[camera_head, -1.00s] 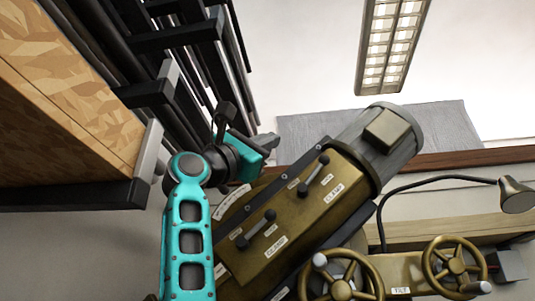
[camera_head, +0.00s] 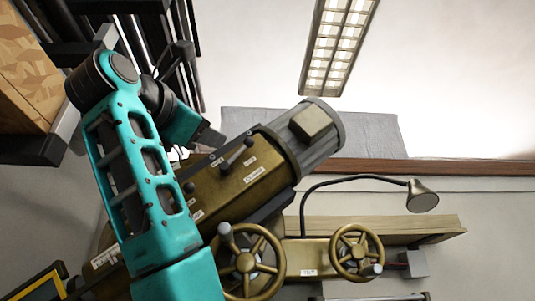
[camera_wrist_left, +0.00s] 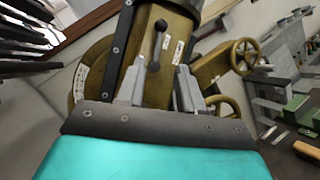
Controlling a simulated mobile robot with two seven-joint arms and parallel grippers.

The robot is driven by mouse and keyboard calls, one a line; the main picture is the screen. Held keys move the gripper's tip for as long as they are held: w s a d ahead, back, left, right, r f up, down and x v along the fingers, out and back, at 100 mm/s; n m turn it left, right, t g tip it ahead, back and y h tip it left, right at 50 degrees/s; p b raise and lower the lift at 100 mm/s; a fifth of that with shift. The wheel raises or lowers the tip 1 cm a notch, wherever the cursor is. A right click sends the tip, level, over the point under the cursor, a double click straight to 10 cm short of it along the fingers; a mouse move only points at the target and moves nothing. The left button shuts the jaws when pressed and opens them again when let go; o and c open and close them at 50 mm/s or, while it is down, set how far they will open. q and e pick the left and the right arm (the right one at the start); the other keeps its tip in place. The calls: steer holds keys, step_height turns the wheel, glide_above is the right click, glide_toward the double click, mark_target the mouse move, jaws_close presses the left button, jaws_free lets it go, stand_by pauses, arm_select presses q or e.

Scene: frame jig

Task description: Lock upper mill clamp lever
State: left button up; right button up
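The upper clamp lever (camera_head: 237,155) is a dark lever with a ball knob on the brass-coloured mill head (camera_head: 225,190), beside small white labels. In the left wrist view the lever (camera_wrist_left: 157,45) stands between the lines of my two fingers, knob toward the top of the picture. My left gripper (camera_head: 213,142) is beside the head, to the left of the lever. The left wrist view shows its grey fingers (camera_wrist_left: 160,68) apart with nothing gripped. I cannot tell how far the fingertips are from the lever. A lower lever (camera_head: 188,187) is partly hidden by my left arm. My right gripper is not in view.
The grey motor (camera_head: 310,140) rises at the upper end of the head. Brass handwheels (camera_head: 247,262) (camera_head: 356,252) and a lamp (camera_head: 422,198) stand to the right. Dark racks (camera_head: 160,40) and a wooden panel (camera_head: 25,80) are at the left.

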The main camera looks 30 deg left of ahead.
mark_target(240, 149)
arm_select(q)
steer(key=p+x, duration=0.4)
steer(key=x, duration=0.8)
steer(key=shift+w+a, duration=0.2)
steer(key=shift+w, duration=0.15)
jaws_close()
